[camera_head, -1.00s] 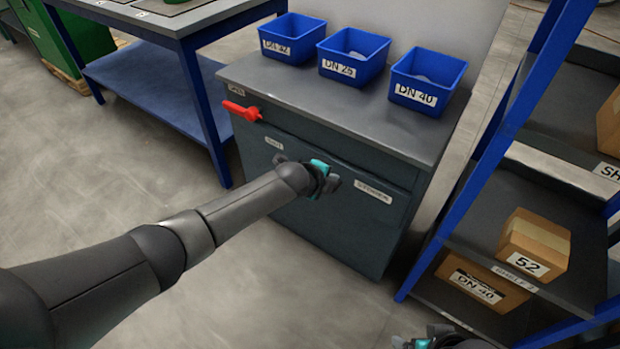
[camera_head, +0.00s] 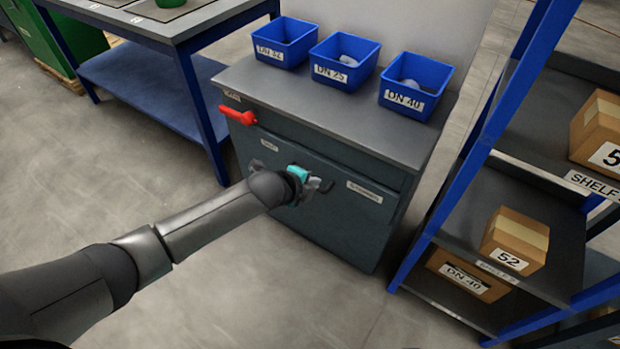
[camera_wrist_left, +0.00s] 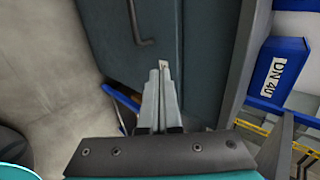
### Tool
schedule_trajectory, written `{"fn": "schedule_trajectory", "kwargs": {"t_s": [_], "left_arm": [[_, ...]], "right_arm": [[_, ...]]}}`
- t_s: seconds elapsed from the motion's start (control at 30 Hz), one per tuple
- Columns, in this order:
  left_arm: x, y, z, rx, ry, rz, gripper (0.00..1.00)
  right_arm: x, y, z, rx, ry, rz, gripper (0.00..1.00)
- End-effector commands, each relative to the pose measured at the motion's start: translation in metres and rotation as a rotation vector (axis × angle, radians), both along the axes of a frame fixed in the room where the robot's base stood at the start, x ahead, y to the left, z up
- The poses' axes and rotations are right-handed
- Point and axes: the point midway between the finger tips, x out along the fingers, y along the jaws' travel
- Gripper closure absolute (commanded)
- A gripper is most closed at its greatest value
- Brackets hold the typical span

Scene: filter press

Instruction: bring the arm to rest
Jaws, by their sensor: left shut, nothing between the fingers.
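My left arm reaches in from the left in the head view. Its gripper (camera_head: 312,186) is in front of the dark grey cabinet (camera_head: 340,228), near the drawer fronts. In the left wrist view the fingers of the left gripper (camera_wrist_left: 160,98) lie side by side, shut, with nothing seen between them. The cabinet front fills the space beyond them, with a dark handle (camera_wrist_left: 143,42) above the fingertips. I cannot tell from these views whether the fingers touch the cabinet. My right gripper does not show in the head view now.
Blue bins (camera_head: 414,87) stand on the cabinet top. A red handle (camera_head: 238,115) sticks out at its upper left. A blue-framed shelf (camera_head: 455,240) with cardboard boxes (camera_head: 515,239) stands to the right, a workbench (camera_head: 165,85) to the left. The floor (camera_head: 220,295) in front is clear.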

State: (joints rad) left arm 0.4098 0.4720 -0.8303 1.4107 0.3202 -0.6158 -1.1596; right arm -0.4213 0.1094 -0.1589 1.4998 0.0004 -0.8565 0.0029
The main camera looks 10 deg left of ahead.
Motion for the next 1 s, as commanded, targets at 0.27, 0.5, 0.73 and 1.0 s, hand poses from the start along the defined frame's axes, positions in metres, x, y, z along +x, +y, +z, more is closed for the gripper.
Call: {"fn": "schedule_trajectory", "kwargs": {"t_s": [0.27,0.5,0.73,1.0], "left_arm": [[-0.009,0.004,0.009,0.001,0.002,0.000,1.00],[-0.011,0.005,0.010,0.000,0.001,0.000,1.00],[-0.024,-0.007,0.008,-0.045,0.036,0.031,1.00],[-0.108,-0.039,0.015,-0.338,0.279,0.365,1.00]], "right_arm": [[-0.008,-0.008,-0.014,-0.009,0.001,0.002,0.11],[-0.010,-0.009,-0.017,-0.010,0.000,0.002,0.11],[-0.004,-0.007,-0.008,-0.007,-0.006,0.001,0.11],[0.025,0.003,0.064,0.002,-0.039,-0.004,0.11]]}}
